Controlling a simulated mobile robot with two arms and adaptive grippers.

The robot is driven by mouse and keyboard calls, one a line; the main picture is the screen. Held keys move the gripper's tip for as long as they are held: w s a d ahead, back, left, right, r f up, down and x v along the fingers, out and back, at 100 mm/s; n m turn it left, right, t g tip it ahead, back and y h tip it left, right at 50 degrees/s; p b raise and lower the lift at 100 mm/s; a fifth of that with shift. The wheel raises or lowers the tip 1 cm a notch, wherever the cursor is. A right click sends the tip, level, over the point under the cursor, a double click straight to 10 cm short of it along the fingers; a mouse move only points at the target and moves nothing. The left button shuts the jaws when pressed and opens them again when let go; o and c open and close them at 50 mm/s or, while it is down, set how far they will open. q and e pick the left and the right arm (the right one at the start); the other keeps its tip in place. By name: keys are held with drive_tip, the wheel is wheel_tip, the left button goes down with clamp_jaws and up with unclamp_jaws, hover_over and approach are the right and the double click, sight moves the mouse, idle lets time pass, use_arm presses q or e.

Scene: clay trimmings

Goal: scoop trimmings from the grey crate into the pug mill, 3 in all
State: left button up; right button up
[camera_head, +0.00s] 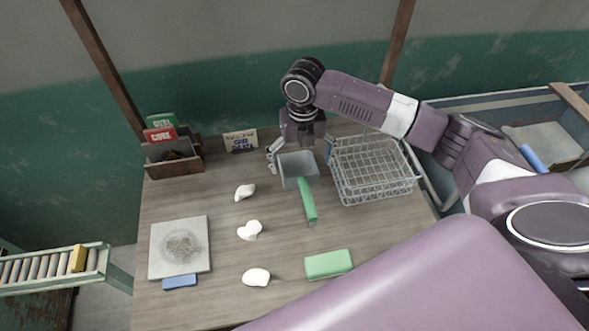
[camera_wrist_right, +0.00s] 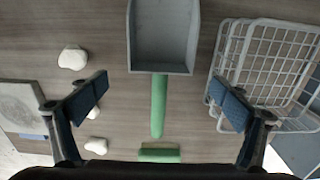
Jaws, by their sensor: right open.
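A scoop with a grey pan (camera_head: 290,182) and a green handle (camera_head: 308,205) lies on the table; its handle (camera_wrist_right: 158,112) also shows in the right wrist view. My right gripper (camera_head: 300,153) is open and empty at the far end of the scoop's pan. In the wrist view its two fingers stand wide apart, one on each side of the handle, touching nothing that I can see. White lumps (camera_head: 249,231) lie left of the scoop; I cannot tell whether they are trimmings. I cannot make out a grey crate or a pug mill for certain. My left gripper is not in view.
A wire basket (camera_head: 374,190) stands right of the scoop. A green block (camera_head: 328,264), a slab (camera_head: 158,268) and a blue block (camera_head: 180,282) lie nearer. A wooden box (camera_head: 173,169) stands back left. A large blue-grey bin (camera_head: 460,103) is beyond the table's right edge.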

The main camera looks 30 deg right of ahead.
sight(302, 180)
drive_tip(key=f+p, duration=0.2)
drive_tip(key=f, duration=0.5)
drive_tip(key=shift+s, duration=0.2)
drive_tip(key=shift+f, duration=0.2)
drive_tip(key=c, duration=1.4)
drive_tip(key=shift+r, duration=0.1)
wheel_tip(302, 180, up, 20)
drive_tip(key=b, duration=0.2)
drive_tip(key=shift+b, duration=0.4)
